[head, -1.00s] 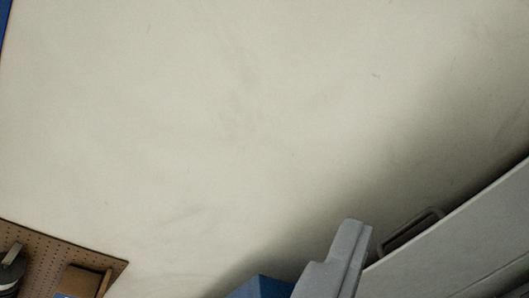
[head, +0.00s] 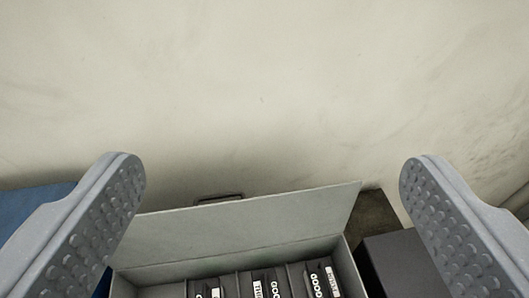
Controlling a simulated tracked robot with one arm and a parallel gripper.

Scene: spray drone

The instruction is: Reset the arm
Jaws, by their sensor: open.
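My gripper (head: 272,170) is open in the head view. Its two grey fingers with studded inner pads stand wide apart, one at the lower left and one at the lower right. Nothing is between the fingers. The rest of my arm is out of view.
Beyond and below the fingers stands an open grey case (head: 240,232) with its lid up and a handle on it. Dark items with white labels (head: 318,280) sit in its compartments. A dark grey box (head: 398,262) is at its right, and a blue surface (head: 35,215) at the left. A bare pale wall (head: 265,80) fills the upper view.

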